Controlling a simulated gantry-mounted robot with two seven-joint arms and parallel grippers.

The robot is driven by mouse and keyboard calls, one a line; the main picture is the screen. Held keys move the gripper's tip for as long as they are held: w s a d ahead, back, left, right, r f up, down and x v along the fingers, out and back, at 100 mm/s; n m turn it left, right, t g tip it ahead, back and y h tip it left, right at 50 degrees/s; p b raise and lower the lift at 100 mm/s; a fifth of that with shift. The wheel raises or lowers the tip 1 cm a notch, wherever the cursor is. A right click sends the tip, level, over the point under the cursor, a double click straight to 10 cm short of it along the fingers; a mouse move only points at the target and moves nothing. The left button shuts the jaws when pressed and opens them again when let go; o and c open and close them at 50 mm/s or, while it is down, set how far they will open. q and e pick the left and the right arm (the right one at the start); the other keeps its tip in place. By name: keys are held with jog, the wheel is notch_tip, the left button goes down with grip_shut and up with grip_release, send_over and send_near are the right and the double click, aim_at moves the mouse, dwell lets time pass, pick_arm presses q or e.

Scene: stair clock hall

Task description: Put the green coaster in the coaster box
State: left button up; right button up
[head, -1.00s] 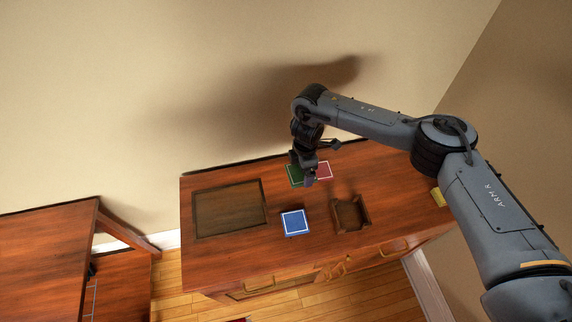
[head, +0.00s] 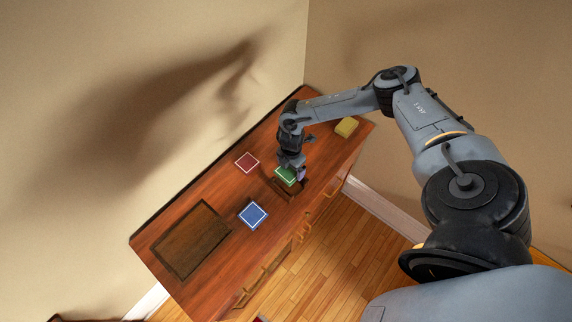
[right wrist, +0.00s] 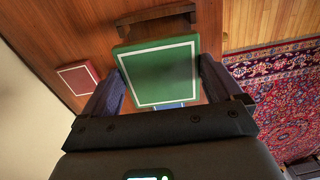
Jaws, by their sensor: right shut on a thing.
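The green coaster (head: 286,177) with a white border line is held in my right gripper (head: 291,168), flat or nearly so. In the right wrist view the green coaster (right wrist: 160,74) sits between the two fingers of my right gripper (right wrist: 160,88). The coaster box (head: 279,188), small, brown and wooden, is under the coaster and partly hidden by it. Its brown walls (right wrist: 155,18) show past the coaster's edge in the right wrist view. The gap between coaster and box is hard to judge. My left gripper is not in view.
On the wooden cabinet top (head: 215,190) lie a red coaster (head: 247,162), a blue coaster (head: 253,215) and a dark framed panel (head: 192,240). The wall runs along the back edge. A patterned rug (right wrist: 280,100) lies on the floor.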

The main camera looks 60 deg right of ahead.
jog(key=shift+f+b, duration=2.25)
jog(key=shift+f, duration=0.05)
jog(key=shift+f+b, duration=1.1)
jog(key=shift+f, duration=0.9)
jog(key=o, duration=0.8)
jog(key=shift+r, duration=0.1)
notch_tip(320, 180, up, 10)
jog(key=shift+f+p, duration=0.1)
jog(key=shift+p, duration=0.2)
jog(key=shift+r, duration=0.4)
